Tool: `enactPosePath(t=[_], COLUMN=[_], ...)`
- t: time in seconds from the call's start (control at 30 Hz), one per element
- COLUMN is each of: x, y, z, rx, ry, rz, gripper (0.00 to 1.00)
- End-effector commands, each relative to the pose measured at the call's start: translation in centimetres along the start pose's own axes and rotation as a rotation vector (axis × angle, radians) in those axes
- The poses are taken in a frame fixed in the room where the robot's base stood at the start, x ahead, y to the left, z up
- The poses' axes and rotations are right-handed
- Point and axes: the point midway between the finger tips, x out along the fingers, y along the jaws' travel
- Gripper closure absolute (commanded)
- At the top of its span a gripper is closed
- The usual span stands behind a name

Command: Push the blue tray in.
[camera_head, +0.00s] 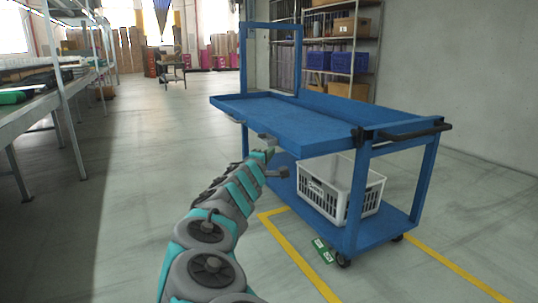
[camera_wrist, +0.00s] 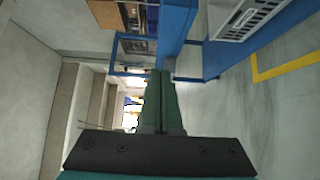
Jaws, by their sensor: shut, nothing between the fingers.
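The blue tray (camera_head: 285,122) is at the top of the blue cart (camera_head: 364,190) and juts out from the cart's near long side. Blue metal (camera_wrist: 176,25) shows just beyond the fingertips. I cannot tell whether they touch it.
A white crate (camera_head: 338,187) stands on the cart's lower shelf. A black push handle (camera_head: 430,130) sticks out at the right end. Yellow lines (camera_head: 297,255) mark the floor. A long rack (camera_head: 60,95) stands at left; the floor between is clear.

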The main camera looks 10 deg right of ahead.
Motion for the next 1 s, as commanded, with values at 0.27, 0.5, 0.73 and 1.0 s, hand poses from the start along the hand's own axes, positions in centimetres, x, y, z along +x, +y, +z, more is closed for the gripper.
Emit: enactPosePath(t=[0.27,0.5,0.73,1.0], x=[4.3,7.1,8.8,9.1], y=[-0.1,-0.1,0.1,0.1], z=[0.0,0.8,2.5,2.8], rx=[0.005,0.003,0.002,0.003], ry=[0.003,-0.004,0.001,0.001], rz=[-0.003,0.000,0.001,0.001], gripper=[1.00,1.00,1.00,1.00])
